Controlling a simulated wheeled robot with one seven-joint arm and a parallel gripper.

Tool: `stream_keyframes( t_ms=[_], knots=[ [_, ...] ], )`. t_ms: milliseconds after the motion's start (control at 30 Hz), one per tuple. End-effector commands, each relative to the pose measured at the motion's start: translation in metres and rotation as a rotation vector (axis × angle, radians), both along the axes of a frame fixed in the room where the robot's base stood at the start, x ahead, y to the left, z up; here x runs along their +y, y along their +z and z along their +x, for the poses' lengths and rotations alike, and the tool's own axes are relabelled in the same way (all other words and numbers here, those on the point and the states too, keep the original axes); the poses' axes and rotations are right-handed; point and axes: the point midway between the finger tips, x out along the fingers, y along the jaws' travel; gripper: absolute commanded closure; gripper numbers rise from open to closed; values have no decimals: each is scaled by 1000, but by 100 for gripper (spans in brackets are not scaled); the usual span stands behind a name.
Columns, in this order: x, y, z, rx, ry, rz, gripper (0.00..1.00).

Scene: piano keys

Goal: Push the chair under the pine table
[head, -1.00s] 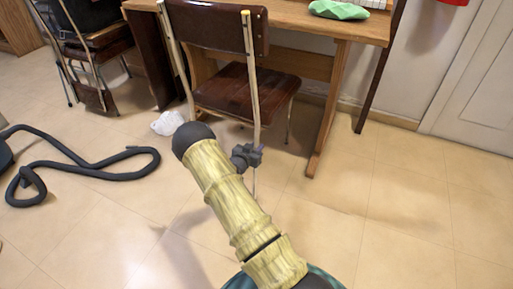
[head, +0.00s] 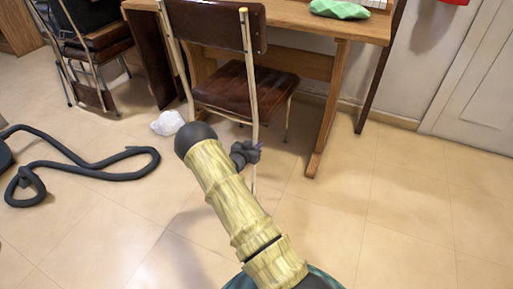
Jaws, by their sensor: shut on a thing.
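The chair (head: 247,84) has a dark brown seat and backrest on pale metal legs. It stands at the front of the pine table (head: 331,22), with its back toward me and its seat partly below the tabletop edge. My gripper (head: 252,152) is shut on the chair's near right upright, low down below seat height. My arm hides part of the chair's lower legs, and the fingertips are small and dark in the view.
A dark vacuum hose (head: 88,167) lies on the floor at left. A white crumpled bag (head: 167,123) is on the floor left of the chair. Another chair (head: 92,48) with things on it stands at the upper left. The tiled floor at right is clear.

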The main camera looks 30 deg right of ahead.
Motion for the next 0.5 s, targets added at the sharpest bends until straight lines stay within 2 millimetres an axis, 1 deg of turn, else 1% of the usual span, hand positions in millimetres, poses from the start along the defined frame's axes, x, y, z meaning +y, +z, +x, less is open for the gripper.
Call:
stream_keyframes(
  t_ms=[33, 100, 500],
  knots=[
    [0, 4, 7, -14, 6, -4, 100],
    [-1, 5, 9, -13, 6, -4, 100],
    [-2, 6, 13, -15, 5, -5, 100]
  ],
)
